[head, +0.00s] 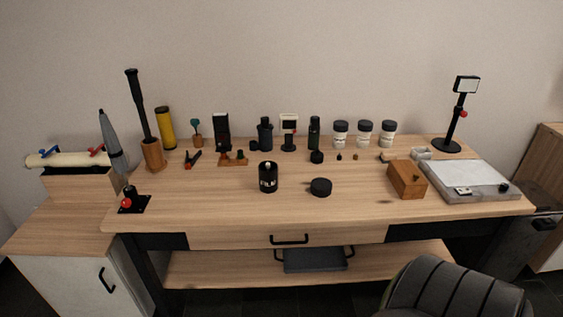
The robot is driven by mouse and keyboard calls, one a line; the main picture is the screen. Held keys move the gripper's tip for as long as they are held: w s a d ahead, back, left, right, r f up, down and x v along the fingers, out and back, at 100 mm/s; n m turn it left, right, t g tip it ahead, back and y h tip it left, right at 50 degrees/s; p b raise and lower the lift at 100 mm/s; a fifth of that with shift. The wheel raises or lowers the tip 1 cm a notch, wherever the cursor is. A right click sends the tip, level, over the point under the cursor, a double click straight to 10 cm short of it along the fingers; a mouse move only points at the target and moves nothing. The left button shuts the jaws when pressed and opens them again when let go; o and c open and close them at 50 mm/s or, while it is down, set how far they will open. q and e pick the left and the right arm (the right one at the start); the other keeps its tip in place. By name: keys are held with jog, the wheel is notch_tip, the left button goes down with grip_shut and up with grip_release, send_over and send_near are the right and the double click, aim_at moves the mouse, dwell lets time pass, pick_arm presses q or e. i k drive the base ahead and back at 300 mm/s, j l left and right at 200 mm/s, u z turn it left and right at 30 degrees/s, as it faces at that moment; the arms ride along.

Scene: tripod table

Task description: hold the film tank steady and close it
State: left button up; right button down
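The film tank (268,180) is a black cylinder with white lettering. It stands upright near the front middle of the wooden table, with a small pale piece showing at its top. A round black lid (321,187) lies on the table to the right of the tank, apart from it. Neither of my grippers shows in the head view.
The wooden table (225,212) has clear room left of the tank. A wooden box (407,180) and a pale tray (468,178) stand at the right. Jars (364,134), bottles and tools line the back. A dark chair (455,290) is at the front right.

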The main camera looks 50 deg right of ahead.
aim_at(269, 181)
jog(key=z, duration=1.4)
